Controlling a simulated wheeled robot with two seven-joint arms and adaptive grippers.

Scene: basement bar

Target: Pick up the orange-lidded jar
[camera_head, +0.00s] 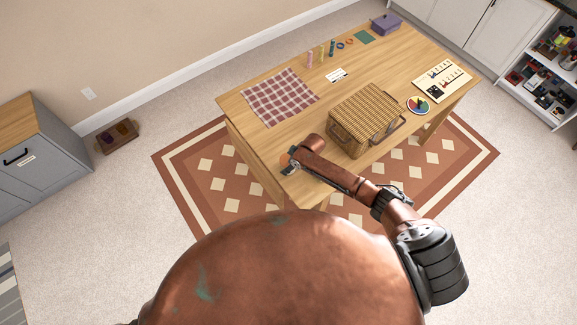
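My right arm reaches in from the right over the near edge of the wooden table (245,140). My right gripper (289,164) is at the table's near left corner, small and partly hidden by my own arm. A small orange patch (284,160) shows right at the gripper. It may be the orange lid of the jar, but I cannot make out a jar body. I cannot tell whether the fingers are open or shut, or whether they touch it. My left gripper is not in view.
A wicker basket (367,113) stands right of the gripper. A checked cloth (279,97) lies behind it. Several small upright items, a white card (336,75), a colour wheel (418,105), a chart board (441,81) and a purple box (386,23) are also on the table.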

